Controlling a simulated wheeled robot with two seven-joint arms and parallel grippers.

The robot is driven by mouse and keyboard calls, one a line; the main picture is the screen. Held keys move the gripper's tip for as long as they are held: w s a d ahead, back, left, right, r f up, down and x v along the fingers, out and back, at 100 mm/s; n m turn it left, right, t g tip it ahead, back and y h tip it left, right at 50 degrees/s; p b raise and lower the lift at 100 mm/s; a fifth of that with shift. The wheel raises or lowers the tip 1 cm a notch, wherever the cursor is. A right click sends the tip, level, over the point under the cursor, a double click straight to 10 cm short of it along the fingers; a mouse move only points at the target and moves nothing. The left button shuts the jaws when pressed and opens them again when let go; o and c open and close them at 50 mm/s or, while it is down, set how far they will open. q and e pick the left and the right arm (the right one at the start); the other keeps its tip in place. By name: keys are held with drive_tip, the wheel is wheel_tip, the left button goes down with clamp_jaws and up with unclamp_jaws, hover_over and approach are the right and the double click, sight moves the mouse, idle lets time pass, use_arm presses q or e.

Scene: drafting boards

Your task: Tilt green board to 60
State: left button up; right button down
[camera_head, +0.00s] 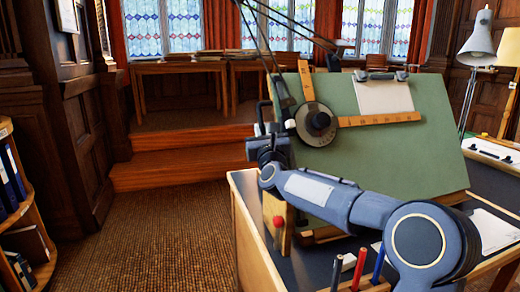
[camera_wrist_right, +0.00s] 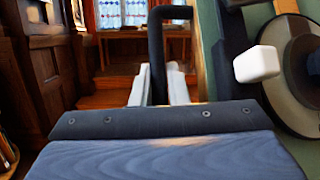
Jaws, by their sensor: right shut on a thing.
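The green board (camera_head: 400,155) stands tilted on its stand at the centre right of the head view. A strip of its green face also shows at the right of the wrist view (camera_wrist_right: 262,18). My right gripper (camera_head: 262,128) is at the board's left edge, shut on a black bar-shaped handle (camera_wrist_right: 157,55). In the head view my arm hides part of the board's lower left. A red knob (camera_head: 277,222) shows below the board, beside a wooden upright. I cannot read any angle scale. My left gripper is not in view.
A drafting head (camera_head: 315,123) with wooden rulers (camera_head: 378,119) lies over the board, close to my right gripper. White paper (camera_head: 382,97) is clipped near the top. Several pencils (camera_head: 359,266) stand at the front. A desk lamp (camera_head: 480,42) is at right. The carpet at left is clear.

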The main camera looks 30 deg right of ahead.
idle(0.3)
drive_tip(key=c, duration=1.8)
unclamp_jaws()
drive_tip(key=o, duration=0.4)
drive_tip(key=shift+s+r, duration=0.15)
drive_tip(key=shift+s, duration=0.1)
drive_tip(key=shift+s+a, duration=0.15)
drive_tip(key=shift+s, duration=0.05)
drive_tip(key=b+v, duration=0.1)
drive_tip(key=v, duration=0.6)
drive_tip(key=shift+f+b, duration=0.2)
drive_tip(key=shift+b, duration=0.1)
